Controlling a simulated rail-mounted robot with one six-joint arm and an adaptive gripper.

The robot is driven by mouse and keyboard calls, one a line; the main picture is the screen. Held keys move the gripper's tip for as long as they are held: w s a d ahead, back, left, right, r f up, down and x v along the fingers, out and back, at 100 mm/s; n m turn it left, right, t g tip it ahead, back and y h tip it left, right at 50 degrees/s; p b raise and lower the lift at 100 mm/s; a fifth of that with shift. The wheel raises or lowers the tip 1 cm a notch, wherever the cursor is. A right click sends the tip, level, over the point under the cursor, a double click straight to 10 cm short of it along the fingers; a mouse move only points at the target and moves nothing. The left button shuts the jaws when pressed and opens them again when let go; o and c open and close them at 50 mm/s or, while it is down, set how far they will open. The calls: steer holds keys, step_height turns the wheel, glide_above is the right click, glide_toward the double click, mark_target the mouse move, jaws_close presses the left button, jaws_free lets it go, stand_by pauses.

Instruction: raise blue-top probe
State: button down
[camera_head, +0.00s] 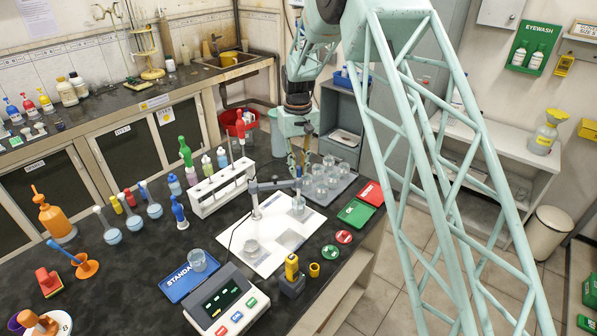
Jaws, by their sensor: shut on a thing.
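The probe stands about upright at the end of the grey electrode arm (275,185), which extends from a small stand (256,206). A clear beaker (298,205) is directly below. I cannot tell whether the probe's tip is inside the beaker or above it.
Several glass beakers on a grey tray (345,184) stand close behind and right of my gripper. A white rack (220,188) with bottles is to the left. A meter (226,303) and a beaker on a blue mat (180,283) are in front. Red and green trays (356,213) lie right.

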step_height(320, 180, up, 6)
steer(key=shift+w+r+p, duration=0.1)
steer(key=shift+p, duration=0.4)
steer(key=c, duration=2.5)
jaws_free()
steer(key=shift+c, duration=0.2)
step_height(320, 180, up, 12)
